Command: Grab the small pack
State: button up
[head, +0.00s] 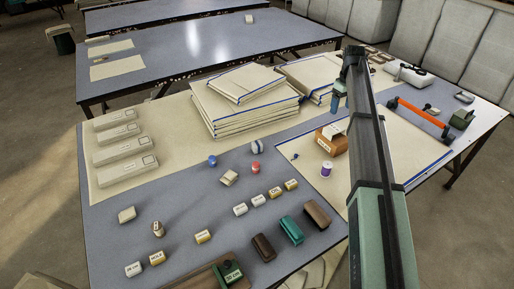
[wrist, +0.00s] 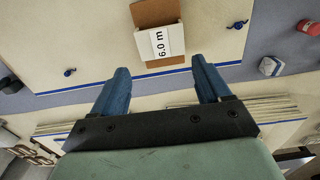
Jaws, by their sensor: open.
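Which item is the small pack is not certain. A small beige pack (head: 229,178) lies on the grey table near the middle in the head view, and a similar beige block (head: 127,214) lies at the front left. Long beige packs (head: 122,135) lie in a column at the left. My gripper (wrist: 160,76) is open, with two blue fingers and nothing between them. In the head view a blue finger of my gripper (head: 337,92) is above the table's right half, behind the brown box and well apart from the small beige packs.
An open brown box (head: 333,143) labelled "6.0 m" stands on the right cloth; it also shows in the wrist view (wrist: 158,13). Stacked folded cloths (head: 245,100) lie at the back. Several labelled blocks, a purple spool (head: 326,169) and an orange-handled tool (head: 420,116) are around.

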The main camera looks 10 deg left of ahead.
jog(key=m, duration=2)
send_over(257, 143)
notch_tip(257, 143, down, 5)
jog(key=f, duration=0.8)
jog(key=shift+w+d+f, duration=0.1)
jog(key=shift+d+f, duration=0.1)
jog(key=shift+f, duration=0.1)
jog(key=shift+a+f, duration=0.15)
jog(key=shift+f, duration=2.55)
